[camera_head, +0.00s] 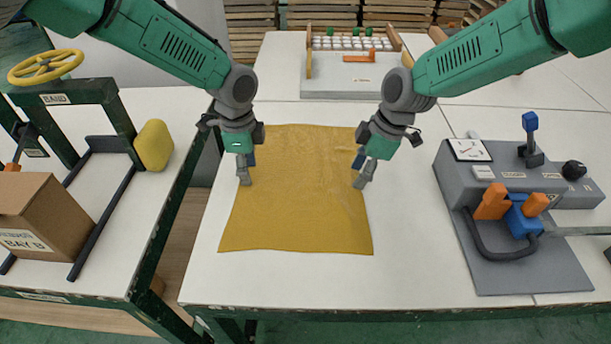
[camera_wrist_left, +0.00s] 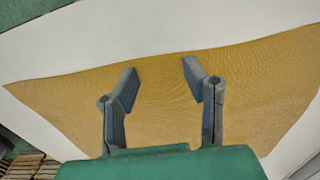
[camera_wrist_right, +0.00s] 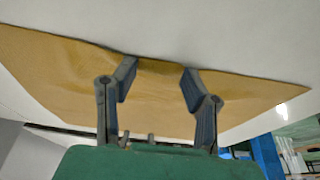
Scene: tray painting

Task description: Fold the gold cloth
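The gold cloth (camera_head: 290,220) lies spread out on the white table, unfolded, with slight creases towards its far edge. My left gripper (camera_head: 245,170) is over the cloth's left side, in its far half. My right gripper (camera_head: 363,172) is at the cloth's right edge at about the same depth. In the left wrist view the fingers (camera_wrist_left: 160,78) are apart over the cloth (camera_wrist_left: 160,105), with nothing between them but its surface beyond. In the right wrist view the fingers (camera_wrist_right: 158,75) are also apart, near the cloth's wavy edge (camera_wrist_right: 60,75). I cannot tell whether the fingertips touch it.
A grey control panel (camera_head: 480,265) with a blue lever and orange-handled parts stands on the right. A grey tray fixture (camera_head: 340,80) with white pieces stands behind the cloth. A side bench on the left bears a cardboard box (camera_head: 40,220). The table in front of the cloth is clear.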

